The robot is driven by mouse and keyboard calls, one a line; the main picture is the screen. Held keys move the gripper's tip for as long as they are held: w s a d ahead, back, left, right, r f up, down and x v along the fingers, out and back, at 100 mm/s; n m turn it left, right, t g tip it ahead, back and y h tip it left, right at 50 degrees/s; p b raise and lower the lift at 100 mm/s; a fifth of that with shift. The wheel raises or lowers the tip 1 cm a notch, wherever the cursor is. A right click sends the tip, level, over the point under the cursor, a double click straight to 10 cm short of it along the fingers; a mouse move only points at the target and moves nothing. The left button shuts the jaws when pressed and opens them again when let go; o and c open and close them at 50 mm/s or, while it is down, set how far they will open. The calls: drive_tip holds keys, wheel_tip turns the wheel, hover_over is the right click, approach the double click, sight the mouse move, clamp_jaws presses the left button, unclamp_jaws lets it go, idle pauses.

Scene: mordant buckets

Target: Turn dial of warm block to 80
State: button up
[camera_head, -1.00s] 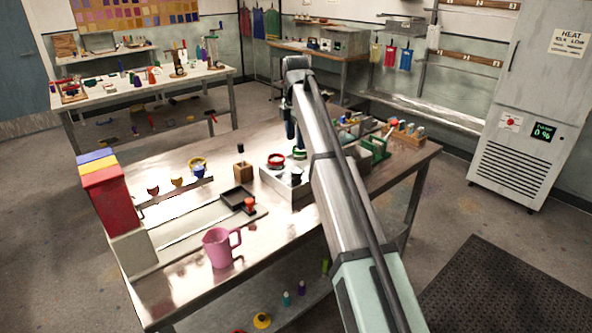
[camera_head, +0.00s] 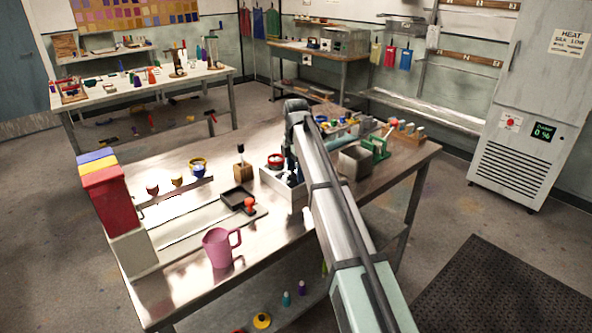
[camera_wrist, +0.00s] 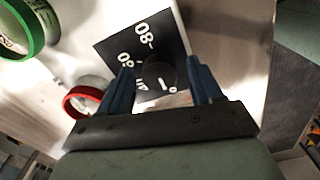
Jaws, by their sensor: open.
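The warm block (camera_head: 282,190) is a light metal box near the middle of the bench in the head view, partly hidden by my arm. In the wrist view its dial plate (camera_wrist: 112,50) is a black square with white numbers; 80 reads clearly near the top. The round dark dial knob (camera_wrist: 160,70) carries a white mark toward the lower right, near a white figure. My gripper (camera_wrist: 158,66) is open, its two blue fingers on either side of the knob. I cannot tell whether they touch it.

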drive_tip(key=c, duration=1.1)
drive_tip(key=shift+o, duration=0.2)
